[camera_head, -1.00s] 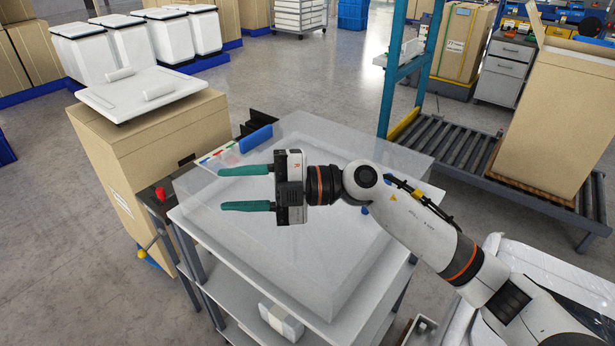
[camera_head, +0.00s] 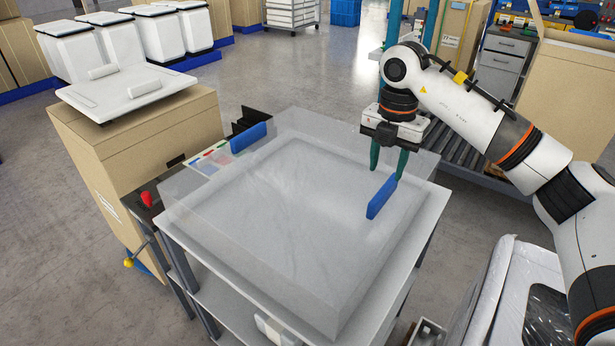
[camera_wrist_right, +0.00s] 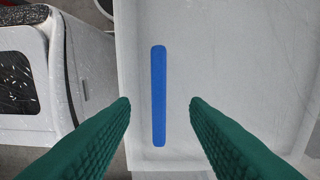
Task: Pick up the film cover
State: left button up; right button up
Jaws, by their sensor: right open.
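The film cover (camera_head: 290,190) is a translucent, box-shaped sheet draped over the top of a grey rack. It has a blue handle strip (camera_head: 381,196) on its right side and another blue strip (camera_head: 248,137) at its far left edge. My right gripper (camera_head: 386,173) points down with green fingers, open and empty, just above the right blue strip. In the right wrist view this strip (camera_wrist_right: 158,95) lies lengthwise between the two open fingers, and the pale cover (camera_wrist_right: 240,50) spreads to its right. Whether the fingers touch it I cannot tell. My left gripper is not in view.
A cardboard box (camera_head: 140,150) with a white lid panel stands left of the rack. A red knob (camera_head: 147,199) sits by the rack's left edge. A white bin with dark contents (camera_head: 510,300) stands at the lower right. A roller conveyor (camera_head: 470,150) lies behind my right arm.

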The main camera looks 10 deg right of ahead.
aim_at(385, 187)
notch_tip(385, 187, down, 2)
jog(key=shift+d+f, duration=0.1)
jog(key=shift+f, duration=0.15)
jog(key=f, duration=0.1)
jog(key=f+p, duration=0.1)
jog(key=f, duration=0.1)
jog(key=d+f+p, duration=0.1)
jog(key=shift+w+f, duration=0.15)
jog(key=shift+w, duration=0.15)
jog(key=shift+f, duration=0.4)
jog(key=shift+a, duration=0.1)
grip_shut()
